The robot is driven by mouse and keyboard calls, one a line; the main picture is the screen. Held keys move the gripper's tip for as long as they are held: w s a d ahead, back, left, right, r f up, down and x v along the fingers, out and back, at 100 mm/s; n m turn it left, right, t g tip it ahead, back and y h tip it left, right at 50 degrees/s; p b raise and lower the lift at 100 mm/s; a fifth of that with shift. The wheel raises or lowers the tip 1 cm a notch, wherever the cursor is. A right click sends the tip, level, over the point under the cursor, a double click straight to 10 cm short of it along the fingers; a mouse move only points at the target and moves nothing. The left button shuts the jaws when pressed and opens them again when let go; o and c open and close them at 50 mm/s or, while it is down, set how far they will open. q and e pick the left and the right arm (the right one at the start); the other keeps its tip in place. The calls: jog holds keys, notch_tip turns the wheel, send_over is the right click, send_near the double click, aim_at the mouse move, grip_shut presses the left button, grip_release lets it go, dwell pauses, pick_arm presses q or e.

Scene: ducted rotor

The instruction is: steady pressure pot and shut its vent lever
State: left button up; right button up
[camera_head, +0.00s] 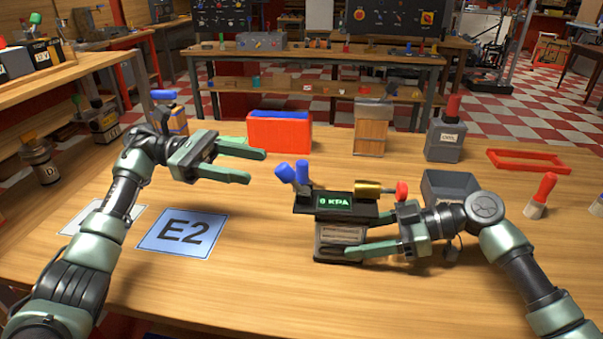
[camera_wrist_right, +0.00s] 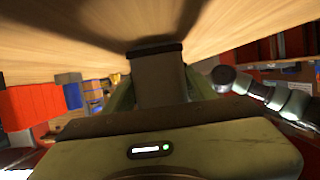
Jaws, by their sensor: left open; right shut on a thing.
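The pressure pot (camera_head: 340,236) stands on the bench, with a grey body and a dark top carrying a green display that seems to read 0 KPA. Two blue-ended handles (camera_head: 292,175) stick up at its left. A brass cylinder with a red knob (camera_head: 402,190) lies at its right; I cannot tell which part is the vent lever. My right gripper (camera_head: 362,236) is shut on the pot's body from the right. The body also shows between the fingers in the right wrist view (camera_wrist_right: 160,86). My left gripper (camera_head: 257,166) is open and empty, up and left of the pot.
A red box (camera_head: 279,133) and a wooden block (camera_head: 371,135) stand behind the pot. A grey bin (camera_head: 447,184) is close behind my right gripper. A grey canister (camera_head: 444,141) and a red frame (camera_head: 530,160) are further right.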

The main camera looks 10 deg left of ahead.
aim_at(294, 173)
pick_arm(q)
jog(key=d, duration=0.3)
jog(key=s+d, duration=0.1)
jog(key=d, duration=0.3)
jog(key=s+d, duration=0.1)
jog(key=d, duration=0.3)
jog(key=shift+a, duration=0.1)
grip_shut()
dwell(1.1)
